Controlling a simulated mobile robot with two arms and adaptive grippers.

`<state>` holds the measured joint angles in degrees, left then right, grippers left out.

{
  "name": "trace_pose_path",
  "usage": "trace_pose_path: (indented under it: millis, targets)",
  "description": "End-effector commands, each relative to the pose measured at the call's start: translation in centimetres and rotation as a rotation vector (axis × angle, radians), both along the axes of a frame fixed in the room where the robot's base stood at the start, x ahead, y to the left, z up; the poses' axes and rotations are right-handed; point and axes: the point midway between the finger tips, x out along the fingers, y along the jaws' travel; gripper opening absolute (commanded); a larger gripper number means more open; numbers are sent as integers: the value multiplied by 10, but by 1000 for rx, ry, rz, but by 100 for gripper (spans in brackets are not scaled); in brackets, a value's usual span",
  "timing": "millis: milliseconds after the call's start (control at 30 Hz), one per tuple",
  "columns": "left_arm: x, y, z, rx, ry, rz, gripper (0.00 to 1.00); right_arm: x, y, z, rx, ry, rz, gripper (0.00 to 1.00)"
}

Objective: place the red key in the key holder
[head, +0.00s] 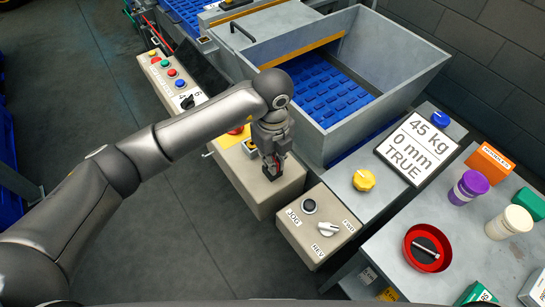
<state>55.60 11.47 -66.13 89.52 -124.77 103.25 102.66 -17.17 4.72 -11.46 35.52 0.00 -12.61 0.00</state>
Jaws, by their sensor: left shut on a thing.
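My left gripper (272,168) points down over the top of a beige control box (268,199), close to its surface. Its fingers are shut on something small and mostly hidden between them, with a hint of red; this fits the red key. I cannot tell if it touches the box. A dark fitting with a yellow plate (250,147) sits on the same box, just left of the fingers; I cannot tell if this is the key holder. My right gripper is not in view.
A red and yellow button (237,131) sits behind the gripper. A JOG/REV switch box (318,227) stands in front to the right. A metal hopper (390,75) rises behind. A scale display (417,148), yellow knob (364,180) and red bowl (408,250) are at right.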

Motion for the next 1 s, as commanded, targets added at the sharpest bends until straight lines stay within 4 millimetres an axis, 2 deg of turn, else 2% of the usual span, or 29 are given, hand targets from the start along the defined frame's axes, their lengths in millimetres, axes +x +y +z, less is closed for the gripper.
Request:
trace_pose_path:
  millis: [33, 67, 200, 500, 600, 667, 767, 1000]
  targets:
    - [0, 0, -3, 0, 0, 0, 0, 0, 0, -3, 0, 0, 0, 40]
    - [0, 0, -2, 0, 0, 0, 12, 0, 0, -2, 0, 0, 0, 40]
    - [0, 0, -1, 0, 0, 0, 30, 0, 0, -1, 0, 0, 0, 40]
    - [0, 0, -1, 0, 0, 0, 30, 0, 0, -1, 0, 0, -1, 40]
    - [0, 0, 3, 0, 0, 0, 30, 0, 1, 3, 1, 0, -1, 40]
    - [1, 0, 8, -1, -3, 0, 30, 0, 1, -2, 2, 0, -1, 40]
    - [2, -1, 25, -3, -7, -1, 30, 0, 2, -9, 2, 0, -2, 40]
    - [1, -1, 80, -2, -5, -1, 30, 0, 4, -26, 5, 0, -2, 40]
